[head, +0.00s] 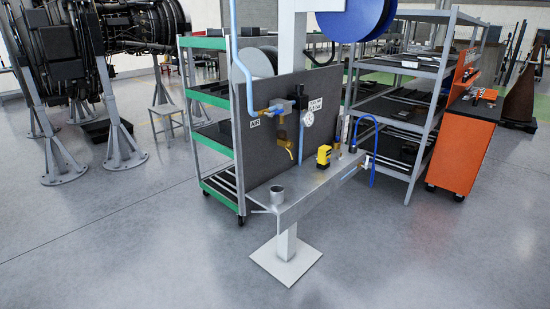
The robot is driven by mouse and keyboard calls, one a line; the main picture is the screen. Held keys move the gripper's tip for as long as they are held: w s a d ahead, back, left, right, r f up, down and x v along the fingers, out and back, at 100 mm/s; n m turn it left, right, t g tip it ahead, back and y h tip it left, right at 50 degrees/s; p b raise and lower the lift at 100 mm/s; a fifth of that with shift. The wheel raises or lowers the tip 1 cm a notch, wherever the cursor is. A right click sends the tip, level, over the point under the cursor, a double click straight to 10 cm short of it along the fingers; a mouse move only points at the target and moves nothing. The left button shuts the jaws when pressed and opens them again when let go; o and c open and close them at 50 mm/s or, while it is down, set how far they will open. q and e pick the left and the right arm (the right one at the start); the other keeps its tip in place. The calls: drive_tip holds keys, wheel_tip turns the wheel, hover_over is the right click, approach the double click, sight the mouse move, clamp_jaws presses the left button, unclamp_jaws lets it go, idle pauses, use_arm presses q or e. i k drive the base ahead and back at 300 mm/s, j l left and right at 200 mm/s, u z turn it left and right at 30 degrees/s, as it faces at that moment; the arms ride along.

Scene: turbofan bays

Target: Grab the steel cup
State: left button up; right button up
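The steel cup (277,195) is a small grey metal cylinder. It stands upright at the left front end of a narrow metal shelf (300,200), which is fixed to a post with a dark back panel (285,130). A thin rod or handle-like piece shows at the left beside the cup, and I cannot tell if it belongs to the cup or the shelf. Neither of my grippers is in the head view.
A yellow device (323,156) and blue hose fittings (364,150) are further right on the shelf. A brass tap (283,144) hangs on the panel. A green-edged rack (211,95), grey rack (405,110) and orange cabinet (463,145) stand behind. The floor in front is clear.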

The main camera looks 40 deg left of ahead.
sight(277, 191)
drive_tip(key=u, duration=1.4)
drive_tip(key=i+l+u, duration=0.4)
drive_tip(key=i+l, duration=0.25)
drive_tip(key=i+l+u, duration=0.2)
drive_tip(key=i+l, duration=0.15)
drive_tip(key=i+l+u, duration=0.15)
drive_tip(key=i+l, duration=0.15)
drive_tip(key=l, duration=0.2)
drive_tip(key=i+l+u, duration=0.2)
drive_tip(key=l, duration=0.3)
drive_tip(key=i+j, duration=0.05)
